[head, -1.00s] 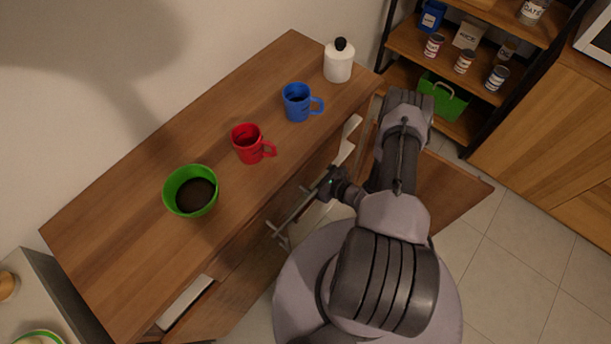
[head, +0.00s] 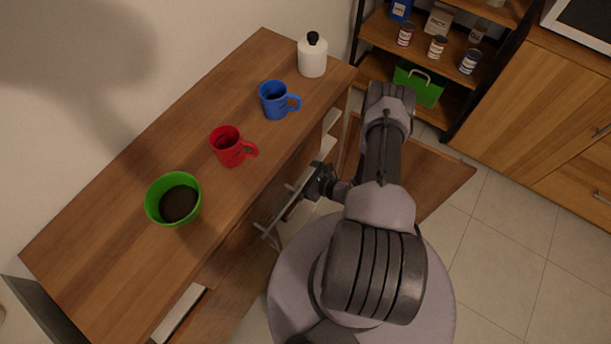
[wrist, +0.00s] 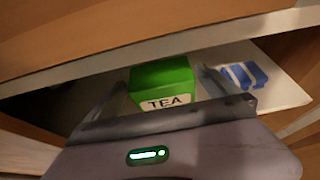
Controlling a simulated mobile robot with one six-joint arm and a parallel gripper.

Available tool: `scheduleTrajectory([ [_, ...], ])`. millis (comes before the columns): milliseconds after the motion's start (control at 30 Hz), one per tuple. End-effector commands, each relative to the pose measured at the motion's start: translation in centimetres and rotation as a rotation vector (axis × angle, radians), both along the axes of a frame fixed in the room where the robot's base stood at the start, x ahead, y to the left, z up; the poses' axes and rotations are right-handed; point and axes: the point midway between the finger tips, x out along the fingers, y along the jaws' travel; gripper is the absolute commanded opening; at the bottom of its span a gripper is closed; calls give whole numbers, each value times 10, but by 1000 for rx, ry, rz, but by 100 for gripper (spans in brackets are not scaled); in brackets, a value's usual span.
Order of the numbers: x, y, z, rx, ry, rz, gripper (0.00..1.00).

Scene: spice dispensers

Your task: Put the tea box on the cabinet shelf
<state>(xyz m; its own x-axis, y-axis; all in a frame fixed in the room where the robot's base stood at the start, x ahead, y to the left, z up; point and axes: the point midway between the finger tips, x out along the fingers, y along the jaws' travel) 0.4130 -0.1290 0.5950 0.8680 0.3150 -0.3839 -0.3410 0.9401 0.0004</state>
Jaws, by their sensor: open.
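The green tea box (wrist: 162,82), with a white TEA label facing the camera, shows in the wrist view. It stands on a pale shelf (wrist: 284,88) inside the cabinet, under the wooden top. My gripper (wrist: 163,84) is open, with one finger to the left of the box and one to the right. I cannot tell whether either finger touches it. In the head view my wrist is low at the cabinet's open front (head: 317,183); the tea box is hidden there.
A blue and white item (wrist: 243,75) lies right of the box, close to the right finger. The cabinet top (head: 130,190) holds a green bowl (head: 160,196), red mug (head: 228,147), blue mug (head: 273,100) and white bottle (head: 312,62). An open door (head: 425,180) stands right of my arm.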

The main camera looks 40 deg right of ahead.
Motion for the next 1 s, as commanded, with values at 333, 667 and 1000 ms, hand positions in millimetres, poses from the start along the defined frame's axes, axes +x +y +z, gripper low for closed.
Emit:
scheduleTrajectory([
  [333,-70,-27,35,0,0,-6,100],
  [667,-88,-32,39,-1,-1,-1,100],
  [1000,-88,-32,39,0,-1,-1,100],
])
